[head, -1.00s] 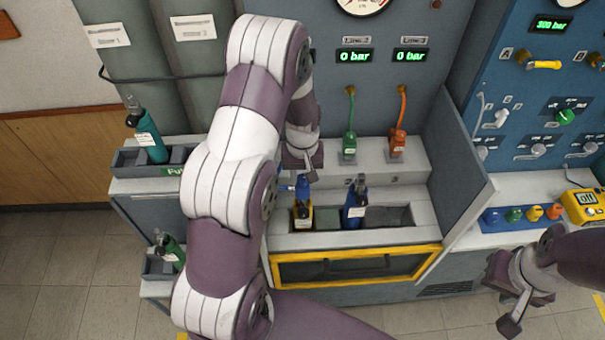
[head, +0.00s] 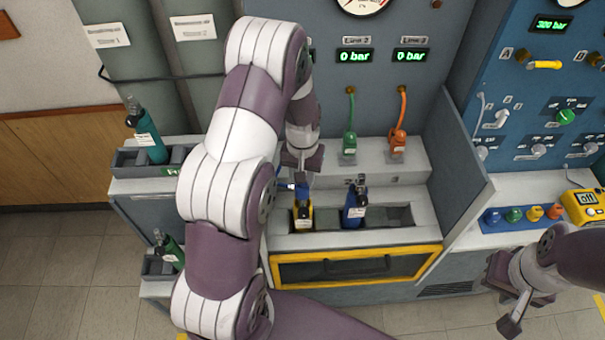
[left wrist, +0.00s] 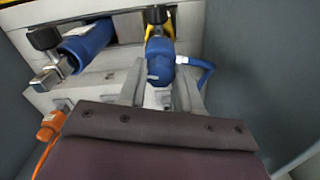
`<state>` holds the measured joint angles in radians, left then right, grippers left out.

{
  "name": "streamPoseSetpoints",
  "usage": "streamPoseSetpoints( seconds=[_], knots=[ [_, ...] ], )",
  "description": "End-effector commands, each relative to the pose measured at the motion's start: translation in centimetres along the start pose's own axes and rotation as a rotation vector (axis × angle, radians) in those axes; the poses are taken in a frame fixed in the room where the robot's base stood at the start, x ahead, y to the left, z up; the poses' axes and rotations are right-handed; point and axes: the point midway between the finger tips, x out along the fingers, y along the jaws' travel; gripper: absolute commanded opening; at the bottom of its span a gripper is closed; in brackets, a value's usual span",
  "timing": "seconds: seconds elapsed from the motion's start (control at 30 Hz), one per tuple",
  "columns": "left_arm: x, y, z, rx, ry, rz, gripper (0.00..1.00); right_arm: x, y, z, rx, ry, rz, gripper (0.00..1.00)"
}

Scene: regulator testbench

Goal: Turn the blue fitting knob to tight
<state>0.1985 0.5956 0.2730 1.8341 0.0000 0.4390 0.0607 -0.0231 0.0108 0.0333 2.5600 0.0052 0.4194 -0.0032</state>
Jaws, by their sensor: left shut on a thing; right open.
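The blue fitting knob (left wrist: 160,74) sits between the two fingers of my left gripper (left wrist: 160,88) in the left wrist view, and the fingers are closed on its sides. A blue hose (left wrist: 207,72) runs from beside it. The fitting is at the yellow-bodied cylinder (head: 303,217), which stands in the bench tray (head: 400,216). In the head view my left gripper (head: 302,165) reaches down over this cylinder, and its fingertips are hard to make out. My right gripper (head: 506,302) is open and empty at the lower right, away from the bench.
A blue cylinder (head: 354,206) stands in the tray just right of the yellow one. Green (head: 349,143) and orange (head: 398,143) hose fittings hang behind. A grey side panel (head: 460,160) bounds the bench on the right. Both line displays read 0 bar.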

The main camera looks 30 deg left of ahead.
Motion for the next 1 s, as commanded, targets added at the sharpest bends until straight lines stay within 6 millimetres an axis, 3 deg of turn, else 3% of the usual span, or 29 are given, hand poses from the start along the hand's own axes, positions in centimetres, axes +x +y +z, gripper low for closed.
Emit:
streamPoseSetpoints(
  seconds=[0.7,0.73,0.8,1.0],
  knots=[
    [-0.04,0.00,-0.03,-0.001,0.001,0.000,0.03,-0.01,0.00,0.00,0.000,0.000,0.000,0.43],
    [-0.04,0.00,-0.03,-0.001,0.001,0.000,0.43,-0.01,0.00,0.00,0.000,0.000,0.000,0.43],
    [-0.04,0.00,-0.03,-0.001,0.001,0.000,0.60,-0.01,0.00,0.00,0.000,0.000,0.000,0.43],
    [-0.02,0.00,-0.01,-0.001,0.000,0.000,0.60,0.00,0.00,0.00,0.000,0.000,0.000,0.43]
  ],
)
